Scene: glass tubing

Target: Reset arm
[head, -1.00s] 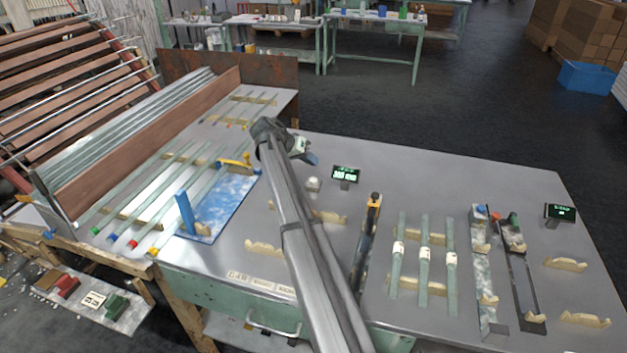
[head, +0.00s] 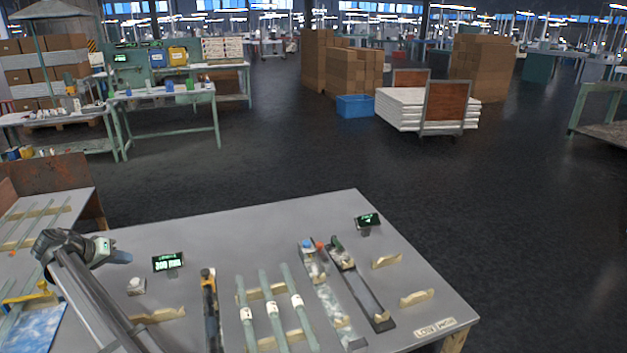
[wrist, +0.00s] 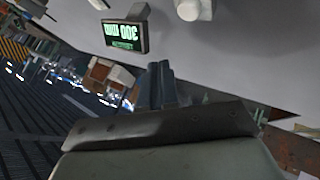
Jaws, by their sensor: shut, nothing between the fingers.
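My gripper (head: 122,257) is at the left of the head view, raised over the grey bench (head: 230,235), left of a small green-lit display (head: 168,262). Its fingers are together with nothing between them. In the wrist view the closed fingers (wrist: 161,78) point away from the camera, and the display (wrist: 125,37) reading 300 shows upside down beyond them. My arm runs up from the bottom left of the head view and hides part of the bench.
Several glass tubes with white labels (head: 272,312) lie on cream holders at the bench's front middle. A dark tool (head: 209,310) lies left of them. Two long fixtures (head: 358,285) and a second display (head: 367,221) are to the right.

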